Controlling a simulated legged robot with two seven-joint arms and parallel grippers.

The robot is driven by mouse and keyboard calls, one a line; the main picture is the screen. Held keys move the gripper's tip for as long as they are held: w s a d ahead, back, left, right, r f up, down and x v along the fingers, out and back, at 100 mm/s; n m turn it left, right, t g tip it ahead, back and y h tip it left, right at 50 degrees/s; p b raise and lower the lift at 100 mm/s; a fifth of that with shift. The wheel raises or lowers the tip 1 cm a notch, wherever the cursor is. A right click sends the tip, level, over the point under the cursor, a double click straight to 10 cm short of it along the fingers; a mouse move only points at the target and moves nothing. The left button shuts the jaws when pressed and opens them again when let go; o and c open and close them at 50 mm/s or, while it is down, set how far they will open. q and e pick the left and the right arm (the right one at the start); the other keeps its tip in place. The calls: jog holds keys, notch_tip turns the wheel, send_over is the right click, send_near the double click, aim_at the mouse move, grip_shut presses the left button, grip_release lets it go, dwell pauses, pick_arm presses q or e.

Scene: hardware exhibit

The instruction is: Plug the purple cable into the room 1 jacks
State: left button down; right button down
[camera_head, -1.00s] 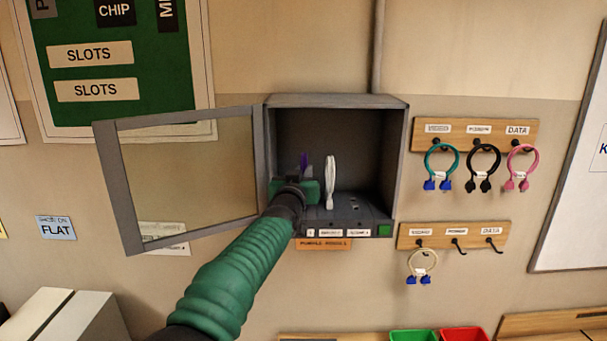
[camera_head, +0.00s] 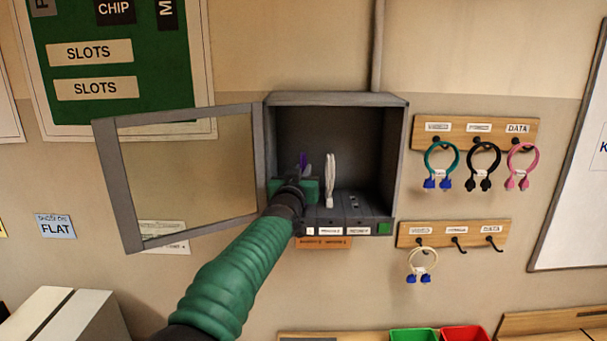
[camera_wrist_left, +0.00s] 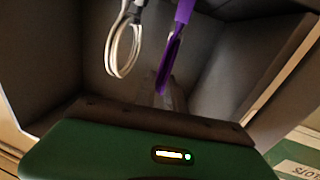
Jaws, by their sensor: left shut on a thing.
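My left gripper (camera_head: 300,186) is inside the lower left of the open grey wall box (camera_head: 335,100), just above its jack ledge. It is shut on the purple cable (camera_head: 303,160), which shows as a purple strip above the jaws. In the left wrist view the purple cable (camera_wrist_left: 173,50) stands up as a loop, its lower end near the gripper edge. A white cable (camera_head: 330,180) stands upright on the ledge just right of the gripper; its loop also shows in the wrist view (camera_wrist_left: 124,45). The jacks under the gripper are hidden, so I cannot tell whether the plugs are seated.
The box door (camera_head: 108,185) hangs open to the left. A green button (camera_head: 384,228) is at the ledge's right end. An orange label (camera_head: 324,242) hangs below. Cable racks (camera_head: 475,132) (camera_head: 455,234) are on the right wall. Free room lies inside the box's right half.

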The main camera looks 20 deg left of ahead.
pick_arm(q)
jog(key=shift+f, duration=0.1)
jog(key=shift+a, duration=0.1)
dwell(0.4)
jog(key=c, duration=1.3)
grip_release()
jog(key=shift+c, duration=0.2)
jog(key=shift+o, duration=0.4)
jog(key=o, duration=0.6)
jog(key=shift+c, duration=0.2)
